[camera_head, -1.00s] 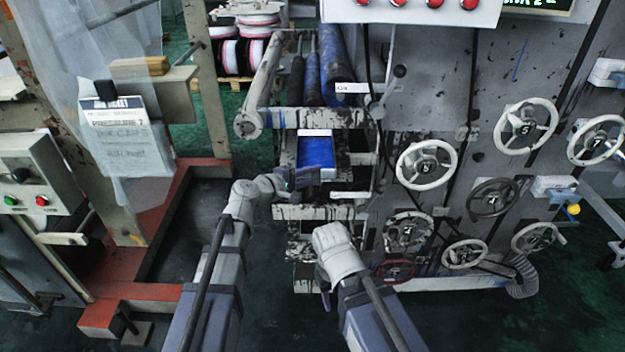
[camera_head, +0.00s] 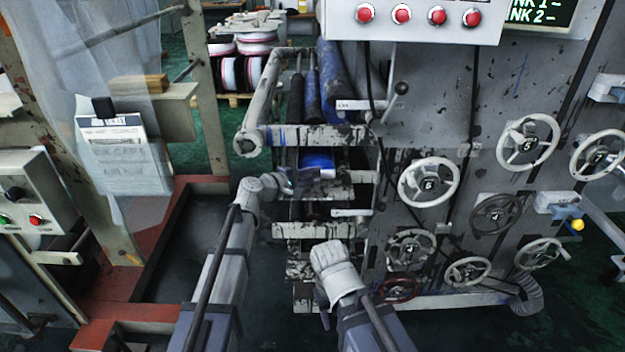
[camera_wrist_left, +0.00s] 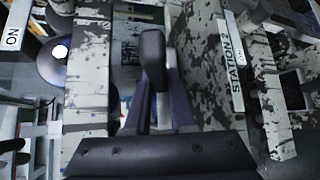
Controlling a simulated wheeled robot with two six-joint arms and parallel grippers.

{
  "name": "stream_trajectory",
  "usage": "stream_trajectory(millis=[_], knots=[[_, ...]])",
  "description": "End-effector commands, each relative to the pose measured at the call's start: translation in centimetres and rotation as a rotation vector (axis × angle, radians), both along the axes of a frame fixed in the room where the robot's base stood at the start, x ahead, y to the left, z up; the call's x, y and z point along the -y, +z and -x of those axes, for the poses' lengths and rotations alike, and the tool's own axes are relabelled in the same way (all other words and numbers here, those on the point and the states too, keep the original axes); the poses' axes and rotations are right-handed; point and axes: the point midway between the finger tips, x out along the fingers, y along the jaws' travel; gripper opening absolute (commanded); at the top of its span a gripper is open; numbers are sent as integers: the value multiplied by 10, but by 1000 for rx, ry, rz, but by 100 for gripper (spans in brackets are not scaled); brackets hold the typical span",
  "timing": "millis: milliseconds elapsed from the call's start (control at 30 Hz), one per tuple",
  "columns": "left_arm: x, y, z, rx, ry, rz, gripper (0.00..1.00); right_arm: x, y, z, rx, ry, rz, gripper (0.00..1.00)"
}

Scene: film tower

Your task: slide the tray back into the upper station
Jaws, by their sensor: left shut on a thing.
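The tray (camera_head: 317,158) shows as a patch of blue ink below the upper crossbar (camera_head: 310,136) of the roller frame. Its far part is hidden behind that crossbar, and its near end lies by the front of the station. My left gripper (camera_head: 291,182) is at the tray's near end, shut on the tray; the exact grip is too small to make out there.
A station label (camera_wrist_left: 232,65) reading "STATION 2" is on the metal at right in the wrist view. Handwheels (camera_head: 428,183) stand out from the machine side at right. A lower crossbar (camera_head: 310,230) lies below the tray.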

Motion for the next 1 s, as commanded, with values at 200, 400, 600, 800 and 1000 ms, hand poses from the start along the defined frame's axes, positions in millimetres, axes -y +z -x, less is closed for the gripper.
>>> stream_trajectory(millis=[200,400,600,800,1000], knots=[[1,-1,-14,1,0,1,0,0,-1,0,0,0,0,50],[2,-2,-19,1,1,0,0,0,-2,0,0,0,0,50],[2,-2,-20,1,1,0,0,0,-2,0,0,0,0,50],[2,-2,-20,1,1,0,0,0,-2,0,0,0,0,50],[2,-2,-20,1,1,0,27,0,-2,0,0,0,0,50]])
